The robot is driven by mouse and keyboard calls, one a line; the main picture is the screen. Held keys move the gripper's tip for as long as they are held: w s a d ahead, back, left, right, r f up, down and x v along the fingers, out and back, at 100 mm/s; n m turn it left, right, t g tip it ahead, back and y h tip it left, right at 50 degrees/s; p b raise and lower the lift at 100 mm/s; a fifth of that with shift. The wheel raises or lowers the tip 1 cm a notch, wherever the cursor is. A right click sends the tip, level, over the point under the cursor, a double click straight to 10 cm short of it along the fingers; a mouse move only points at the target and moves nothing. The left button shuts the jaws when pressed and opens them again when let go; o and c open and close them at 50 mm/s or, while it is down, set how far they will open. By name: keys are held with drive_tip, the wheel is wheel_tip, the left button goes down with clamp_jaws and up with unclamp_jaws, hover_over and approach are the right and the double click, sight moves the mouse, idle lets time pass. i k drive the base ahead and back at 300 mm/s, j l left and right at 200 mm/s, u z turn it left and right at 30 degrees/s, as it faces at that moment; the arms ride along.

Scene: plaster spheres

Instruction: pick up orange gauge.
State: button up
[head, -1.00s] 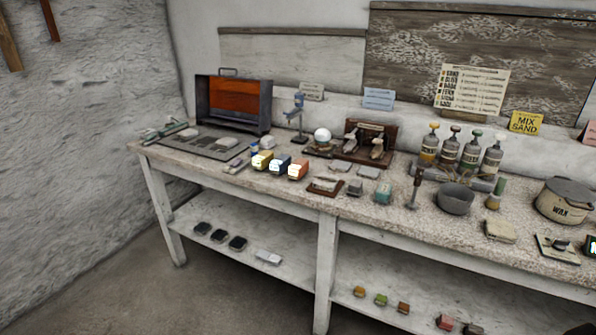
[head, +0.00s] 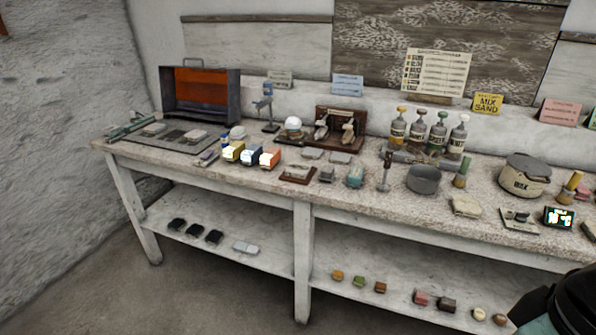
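An orange block with a pale face (head: 270,159), which looks like the orange gauge, sits on the tabletop left of centre in the head view. It is at the right end of a row with a blue block (head: 251,155) and a yellow block (head: 233,152). Its markings are too small to read. My gripper does not show; only a dark rounded part, likely of my arm, shows at the lower right corner, far from the orange block.
The long speckled workbench (head: 400,196) is crowded. Behind the blocks are a white sphere (head: 293,124) and a blue-topped stand (head: 265,104). A brown tray (head: 297,174) lies right of the orange block. Small blocks sit on the lower shelf (head: 290,255). The floor in front is clear.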

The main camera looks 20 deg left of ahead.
sight(271, 158)
drive_tip(key=i+j, duration=0.2)
drive_tip(key=j, duration=0.3)
drive_tip(key=i+j, duration=0.15)
drive_tip(key=j, duration=0.35)
drive_tip(key=i+j, duration=0.2)
drive_tip(key=j, duration=0.35)
drive_tip(key=i+j, duration=0.15)
drive_tip(key=j, duration=0.35)
drive_tip(key=i+j, duration=0.2)
drive_tip(key=j, duration=0.3)
drive_tip(key=i+j, duration=0.15)
drive_tip(key=j, duration=0.35)
drive_tip(key=i+j, duration=0.2)
drive_tip(key=j, duration=0.3)
drive_tip(key=i+j, duration=0.15)
drive_tip(key=j, duration=0.35)
drive_tip(key=z, duration=0.05)
